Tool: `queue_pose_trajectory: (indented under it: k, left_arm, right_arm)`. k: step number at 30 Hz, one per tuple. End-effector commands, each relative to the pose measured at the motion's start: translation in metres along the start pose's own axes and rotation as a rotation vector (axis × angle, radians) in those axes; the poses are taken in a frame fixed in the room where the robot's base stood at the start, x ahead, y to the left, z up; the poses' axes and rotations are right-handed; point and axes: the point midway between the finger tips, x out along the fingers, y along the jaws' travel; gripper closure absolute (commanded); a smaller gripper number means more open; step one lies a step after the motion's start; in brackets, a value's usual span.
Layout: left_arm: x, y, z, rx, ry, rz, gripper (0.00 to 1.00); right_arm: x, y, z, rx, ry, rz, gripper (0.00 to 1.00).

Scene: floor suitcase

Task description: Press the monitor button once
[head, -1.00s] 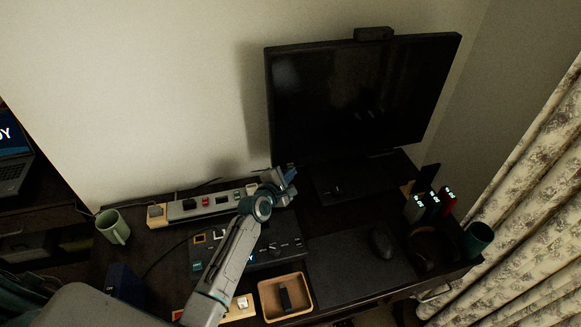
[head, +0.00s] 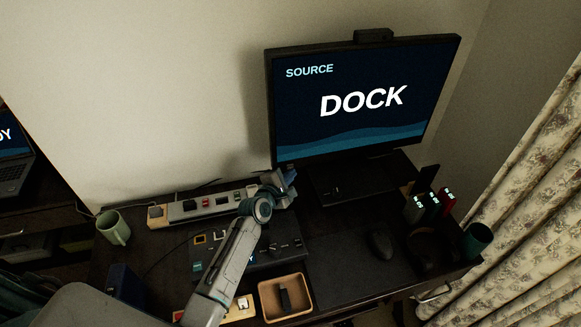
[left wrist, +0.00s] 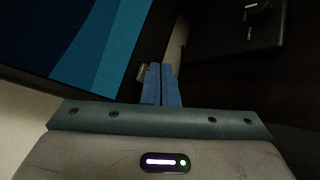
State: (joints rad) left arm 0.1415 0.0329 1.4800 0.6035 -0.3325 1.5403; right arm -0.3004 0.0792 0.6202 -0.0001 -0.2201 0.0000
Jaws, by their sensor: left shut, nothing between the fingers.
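The monitor (head: 360,125) stands at the back of the desk. Its screen is lit and reads "SOURCE DOCK". My left gripper (head: 290,176) is shut and empty, close to the monitor's lower left corner. In the left wrist view the shut blue fingertips (left wrist: 161,85) reach the monitor's lower edge, beside a small grey piece that may be the button (left wrist: 141,73). I cannot tell whether they touch it. In the head view the button is hidden behind the gripper. My right gripper is not in view.
A power strip (head: 205,207), a control box (head: 285,247), a wooden tray (head: 262,291) and a green mug (head: 113,228) crowd the desk's left side. A mouse (head: 381,245) lies on a dark mat. A dark teal cup (head: 477,240) stands at the right edge.

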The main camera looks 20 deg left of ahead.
Motion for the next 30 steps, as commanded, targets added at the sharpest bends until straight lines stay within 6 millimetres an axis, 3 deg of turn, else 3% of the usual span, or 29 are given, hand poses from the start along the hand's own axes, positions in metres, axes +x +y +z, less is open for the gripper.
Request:
queue_pose_trajectory:
  k: [15,30]
  left_arm:
    - [-0.007,-0.005,0.006,-0.001,0.000,-0.001,1.00]
    - [-0.039,-0.027,0.029,-0.002,0.000,-0.001,1.00]
  right_arm:
    - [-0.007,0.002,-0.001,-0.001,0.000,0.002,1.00]
    - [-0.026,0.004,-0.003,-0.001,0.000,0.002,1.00]
